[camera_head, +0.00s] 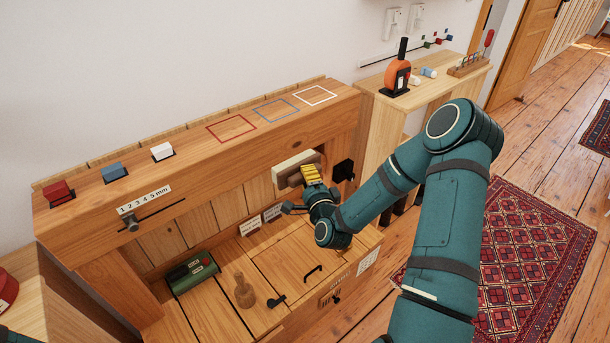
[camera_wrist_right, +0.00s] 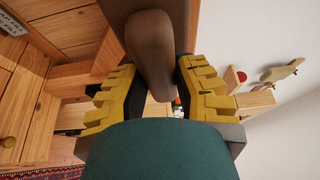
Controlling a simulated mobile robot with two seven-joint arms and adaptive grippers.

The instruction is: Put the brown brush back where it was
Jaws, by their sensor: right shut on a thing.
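My right gripper (camera_head: 311,174) is in front of the upright back boards of the wooden bench. In the right wrist view its yellow fingers (camera_wrist_right: 157,95) stand on both sides of a rounded brown handle, the brown brush (camera_wrist_right: 152,52), and are shut on it. A wider grey-brown part shows at the handle's far end. In the head view a pale cream block (camera_head: 292,168) is right beyond the fingertips; I cannot tell whether it is the brush's head. My left gripper is out of view.
The upper ledge (camera_head: 190,150) carries red, blue and white blocks and three coloured outlines. A green box (camera_head: 193,272), a wooden bottle-shaped piece (camera_head: 244,291) and black handles (camera_head: 313,272) are on the lower top. A side table (camera_head: 437,84) holds an orange device (camera_head: 397,76).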

